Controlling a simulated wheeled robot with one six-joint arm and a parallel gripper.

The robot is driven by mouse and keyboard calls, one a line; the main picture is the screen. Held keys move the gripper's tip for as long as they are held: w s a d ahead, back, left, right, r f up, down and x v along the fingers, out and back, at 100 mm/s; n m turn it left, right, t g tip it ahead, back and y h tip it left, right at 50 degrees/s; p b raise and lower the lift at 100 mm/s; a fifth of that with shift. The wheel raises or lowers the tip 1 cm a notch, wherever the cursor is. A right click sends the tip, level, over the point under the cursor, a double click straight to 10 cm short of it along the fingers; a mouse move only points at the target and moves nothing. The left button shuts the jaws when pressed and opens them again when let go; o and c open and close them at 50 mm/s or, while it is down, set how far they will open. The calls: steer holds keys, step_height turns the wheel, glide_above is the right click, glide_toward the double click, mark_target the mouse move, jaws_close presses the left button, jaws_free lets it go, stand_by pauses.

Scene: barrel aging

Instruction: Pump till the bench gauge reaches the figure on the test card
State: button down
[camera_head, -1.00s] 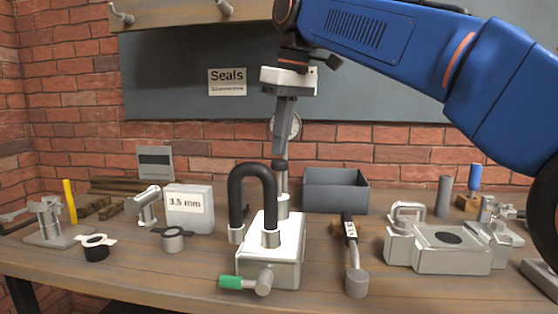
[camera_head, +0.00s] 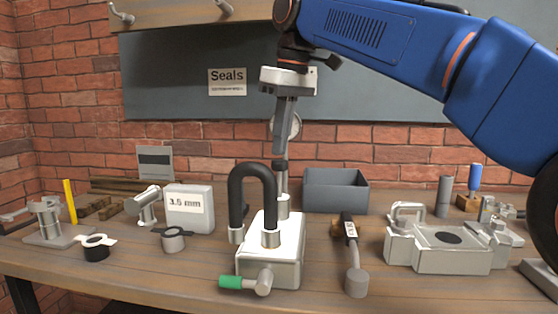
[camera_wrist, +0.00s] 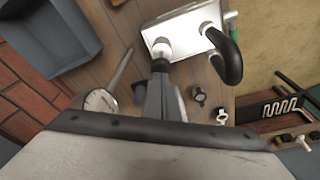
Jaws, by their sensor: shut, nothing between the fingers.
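A white pump-like block (camera_head: 270,250) stands at the bench's front middle, with a black U-shaped hose (camera_head: 252,185) and a green-ended lever (camera_head: 231,283). A round gauge (camera_head: 294,125) stands on a thin stem behind my gripper, partly hidden; in the wrist view its pale dial (camera_wrist: 101,101) shows, too small to read. My gripper (camera_head: 281,163) is shut and empty, pointing down above the block's white rear post (camera_head: 283,207). In the wrist view the fingertips (camera_wrist: 160,67) appear close to that post (camera_wrist: 161,48); contact is unclear. I cannot identify a test card with certainty.
A white box labelled 3.5 mm (camera_head: 189,208) and a grey plate (camera_head: 155,163) stand left. A grey bin (camera_head: 336,190) is behind right. A tagged hammer-like tool (camera_head: 354,258) and a metal fixture (camera_head: 445,248) lie right. A Seals sign (camera_head: 227,82) hangs on the back board.

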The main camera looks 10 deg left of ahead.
mark_target(281, 160)
stand_by(0.3)
steer(key=shift+s+d+x, duration=0.15)
steer(key=shift+d+x, duration=0.05)
steer(key=shift+x, duration=1)
steer(key=shift+s+d+x, duration=0.1)
steer(key=shift+d+x, duration=0.1)
steer(key=shift+x, duration=1.05)
steer(key=shift+w+a+v, duration=0.1)
steer(key=shift+a+v, duration=0.1)
steer(key=shift+v, duration=0.95)
steer(key=shift+w+a+v, duration=0.15)
steer(key=shift+a+v, duration=0.05)
steer(key=shift+v, duration=1)
steer(key=shift+s+d+x, duration=0.1)
steer(key=shift+d+x, duration=0.1)
steer(key=shift+x, duration=1)
steer(key=shift+s+d+x, duration=0.15)
steer(key=shift+d+x, duration=0.05)
steer(key=shift+x, duration=1)
steer(key=shift+f, duration=0.1)
steer(key=shift+w+a+v, duration=0.1)
steer(key=shift+a+v, duration=0.05)
steer(key=shift+v, duration=0.7)
steer(key=shift+w+a+v, duration=0.1)
steer(key=shift+a+v, duration=0.05)
steer(key=shift+v, duration=0.65)
steer(key=shift+w+a+v, duration=0.1)
steer(key=shift+a+v, duration=0.05)
steer(key=shift+v, duration=0.7)
